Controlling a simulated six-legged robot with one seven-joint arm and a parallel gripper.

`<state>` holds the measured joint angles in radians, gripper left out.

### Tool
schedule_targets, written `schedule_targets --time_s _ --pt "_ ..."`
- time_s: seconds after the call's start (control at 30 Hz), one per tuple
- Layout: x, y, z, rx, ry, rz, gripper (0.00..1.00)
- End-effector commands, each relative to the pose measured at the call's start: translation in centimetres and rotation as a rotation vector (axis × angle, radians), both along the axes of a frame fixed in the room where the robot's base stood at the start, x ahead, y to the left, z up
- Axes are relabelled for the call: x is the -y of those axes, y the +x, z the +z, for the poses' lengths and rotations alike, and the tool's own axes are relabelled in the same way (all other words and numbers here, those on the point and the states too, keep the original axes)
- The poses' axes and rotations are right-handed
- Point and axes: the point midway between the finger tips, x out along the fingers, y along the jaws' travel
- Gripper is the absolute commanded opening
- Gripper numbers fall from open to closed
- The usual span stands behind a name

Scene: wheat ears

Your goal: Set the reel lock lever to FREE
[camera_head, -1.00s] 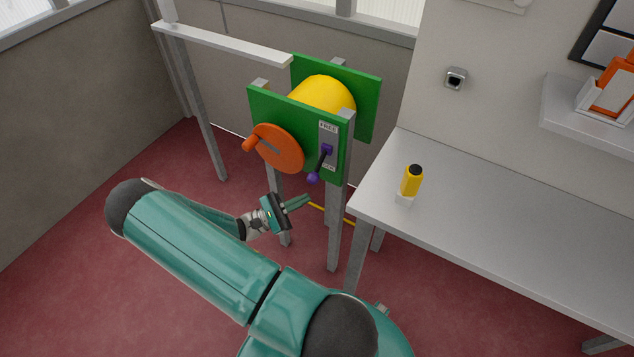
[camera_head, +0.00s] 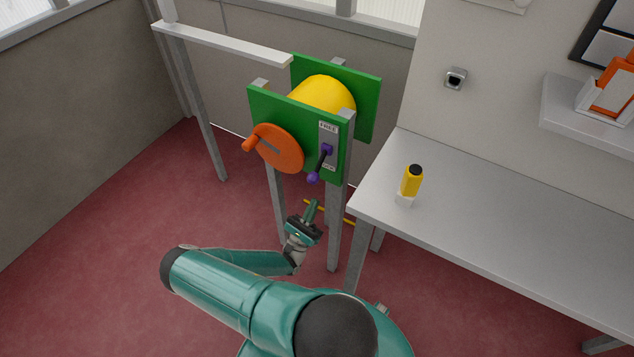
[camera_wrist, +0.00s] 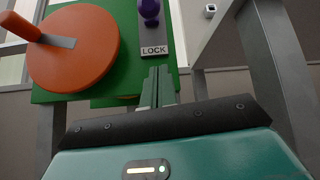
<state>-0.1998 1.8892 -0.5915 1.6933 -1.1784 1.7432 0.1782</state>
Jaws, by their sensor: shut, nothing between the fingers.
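The reel lock lever (camera_head: 319,164) is a dark bar with purple ends on a grey plate on the reel's green front panel (camera_head: 264,103). It points down, toward the lower label; the FREE label (camera_head: 328,127) is at the plate's top. In the wrist view the purple knob (camera_wrist: 149,10) sits just above the LOCK label (camera_wrist: 154,50). My gripper (camera_head: 311,206) is shut and empty, below the lever and apart from it. In the wrist view its fingertips (camera_wrist: 158,72) point up toward the LOCK label.
An orange crank disc (camera_head: 279,149) with a handle is left of the lever, and a yellow drum (camera_head: 324,94) is behind the panel. Grey posts (camera_head: 335,235) hold the reel. A grey table (camera_head: 480,220) with a yellow bottle-like object (camera_head: 411,182) stands to the right.

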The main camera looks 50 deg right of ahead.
Motion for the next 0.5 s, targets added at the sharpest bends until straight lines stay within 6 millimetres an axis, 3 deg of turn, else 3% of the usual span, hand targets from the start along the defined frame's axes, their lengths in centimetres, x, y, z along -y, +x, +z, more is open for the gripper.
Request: schedule_targets --time_s 0.27,0.5 --pt "0.4 0.0 0.5 0.002 0.001 -0.001 0.0" --pt "2.9 0.0 3.5 0.003 0.0 -0.004 0.0"
